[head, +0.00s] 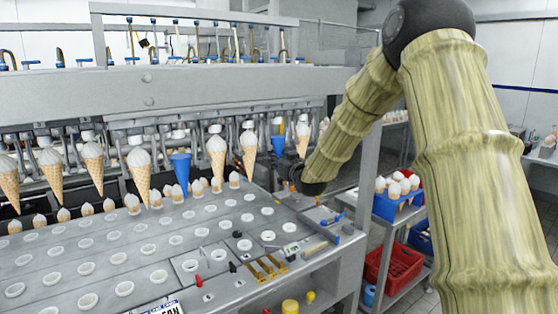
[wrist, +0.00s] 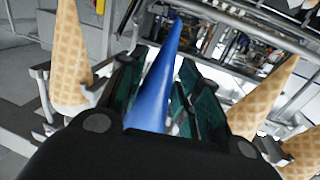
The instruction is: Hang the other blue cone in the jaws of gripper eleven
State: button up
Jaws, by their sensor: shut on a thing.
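One blue cone (head: 278,143) is in the machine's row of jaws in the head view, between two waffle cones, close to the end of my arm. In the wrist view, a blue cone (wrist: 152,92) stands between the dark teal pads of my gripper (wrist: 160,85), which is shut on it. Whether a machine jaw also holds it cannot be told. The other blue cone (head: 181,170) hangs tip down further left in the same row. Numbers on the machine's jaws are not readable, so gripper eleven cannot be picked out.
Waffle cones hang close beside my gripper, one at left (wrist: 68,60) and one at right (wrist: 262,95) in the wrist view. A perforated metal plate (head: 150,225) lies below the row. A blue crate of cones (head: 385,207) and a red crate (head: 392,268) stand at right.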

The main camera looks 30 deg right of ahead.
jog(key=shift+f+b, duration=0.3)
jog(key=shift+f, duration=0.1)
dwell(0.6)
jog(key=o, duration=1)
jog(key=o, duration=0.3)
jog(key=shift+o, duration=0.2)
jog(key=shift+s, duration=0.15)
jog(key=s, duration=0.8)
jog(key=shift+s+d+b, duration=0.3)
jog(key=shift+s+d, duration=0.05)
